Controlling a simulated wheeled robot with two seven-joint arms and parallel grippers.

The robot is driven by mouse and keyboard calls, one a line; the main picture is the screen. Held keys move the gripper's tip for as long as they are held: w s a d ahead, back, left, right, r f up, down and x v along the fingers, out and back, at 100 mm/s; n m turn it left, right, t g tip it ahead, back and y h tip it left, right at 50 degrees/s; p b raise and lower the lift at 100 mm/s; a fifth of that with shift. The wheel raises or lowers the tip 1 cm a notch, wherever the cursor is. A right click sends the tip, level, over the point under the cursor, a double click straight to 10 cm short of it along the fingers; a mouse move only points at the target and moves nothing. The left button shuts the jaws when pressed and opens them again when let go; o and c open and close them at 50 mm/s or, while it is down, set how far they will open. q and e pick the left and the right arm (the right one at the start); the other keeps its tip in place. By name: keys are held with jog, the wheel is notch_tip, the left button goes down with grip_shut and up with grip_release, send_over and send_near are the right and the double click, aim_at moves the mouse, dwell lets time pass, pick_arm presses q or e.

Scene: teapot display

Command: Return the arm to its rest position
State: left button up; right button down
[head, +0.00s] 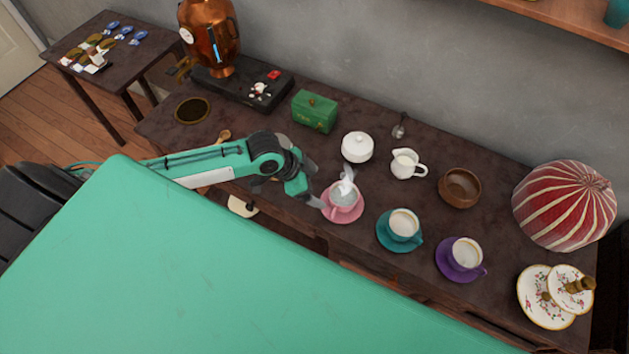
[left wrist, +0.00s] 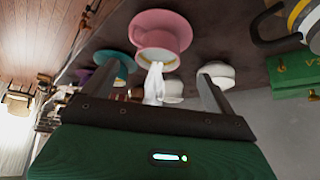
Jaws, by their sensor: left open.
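My left arm reaches in from the left over the table (head: 440,150) in the head view. My left gripper (head: 314,186) is open, just left of the pink cup on its pink saucer (head: 343,216). In the left wrist view, the two fingers of my left gripper (left wrist: 152,92) stand wide apart, with no solid object held between them. The pink cup and saucer (left wrist: 160,28) show beyond the fingers. A white wisp, seemingly steam (head: 347,178), rises at the pink cup. My right gripper is not in view.
A teal cup (head: 403,224) and a purple cup (head: 465,253) stand right of the pink one. Behind are a white lidded bowl (head: 357,147), a milk jug (head: 404,163) and a green box (head: 314,111). A copper urn (head: 209,40) stands at the back left.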

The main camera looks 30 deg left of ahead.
pick_arm(q)
jog(key=s+d+r+n, duration=0.2)
jog(key=s+d, duration=0.4)
jog(key=s, duration=0.2)
jog(key=s+a+r+n+y, duration=0.1)
jog(key=s+a+n+y, duration=0.4)
jog(key=s+a+n, duration=0.4)
notch_tip(320, 180, down, 31)
jog(key=s+d+m+g, duration=0.1)
jog(key=s+m+g, duration=0.1)
jog(key=m, duration=0.1)
jog(key=s+a+f+g, duration=0.1)
jog(key=s+a+f, duration=0.2)
jog(key=s+f, duration=1.5)
jog(key=shift+s+a+f, duration=0.15)
jog(key=shift+s+f, duration=0.25)
jog(key=shift+f, duration=0.05)
